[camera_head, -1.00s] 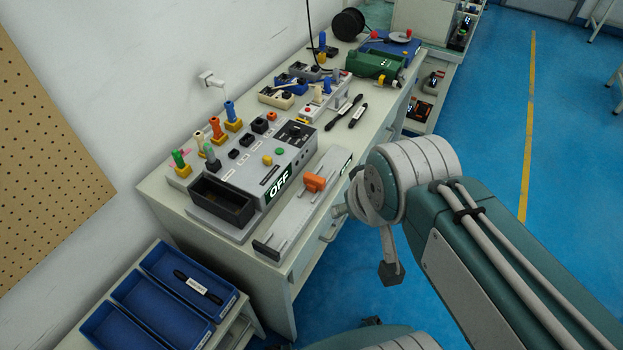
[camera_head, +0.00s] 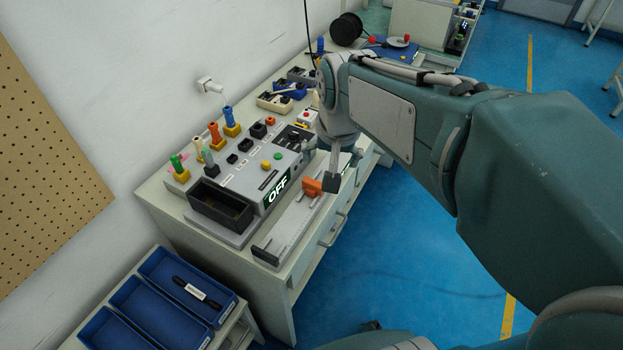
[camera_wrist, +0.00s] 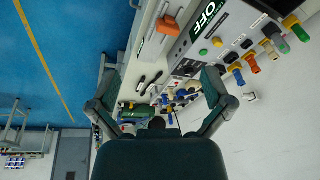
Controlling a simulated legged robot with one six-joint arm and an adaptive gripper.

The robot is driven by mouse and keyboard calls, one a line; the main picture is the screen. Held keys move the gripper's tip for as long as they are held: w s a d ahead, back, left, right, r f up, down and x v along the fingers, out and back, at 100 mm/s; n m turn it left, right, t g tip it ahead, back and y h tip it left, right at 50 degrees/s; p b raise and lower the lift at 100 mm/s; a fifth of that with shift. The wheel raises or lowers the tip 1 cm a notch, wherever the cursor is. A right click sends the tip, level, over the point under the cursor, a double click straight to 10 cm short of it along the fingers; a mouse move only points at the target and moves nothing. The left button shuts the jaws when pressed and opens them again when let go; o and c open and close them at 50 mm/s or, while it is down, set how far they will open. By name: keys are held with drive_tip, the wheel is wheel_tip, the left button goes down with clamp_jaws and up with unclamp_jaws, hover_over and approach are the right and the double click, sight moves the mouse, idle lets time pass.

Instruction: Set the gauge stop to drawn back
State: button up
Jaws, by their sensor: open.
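The gauge stop is an orange block (camera_head: 312,187) on a long light-grey rail plate (camera_head: 287,229) along the bench's front edge. It sits toward the far end of the rail. In the wrist view the orange block (camera_wrist: 167,26) shows near the top, beyond my fingers. My gripper (camera_wrist: 160,98) is open and empty, its two fingers spread wide. In the head view my gripper (camera_head: 332,182) hangs over the bench's front edge, close to the orange block and partly in front of the rail's far end. I cannot tell whether it touches the block.
A grey test box with an OFF sign (camera_head: 278,189) stands just behind the rail. A black open bin (camera_head: 220,206) is at its near left. Colored plugs (camera_head: 214,133) line the back. Blue trays (camera_head: 163,302) stand lower left. The floor in front is clear.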

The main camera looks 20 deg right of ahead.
drive_tip(key=w+f+m+g, duration=0.1)
drive_tip(key=w+f+m, duration=0.1)
drive_tip(key=w+f, duration=0.35)
drive_tip(key=m+g, duration=0.2)
drive_tip(key=m, duration=0.1)
approach(313, 182)
wheel_tip(313, 182, down, 10)
drive_tip(key=shift+f, duration=0.2)
drive_tip(key=c, duration=1.1)
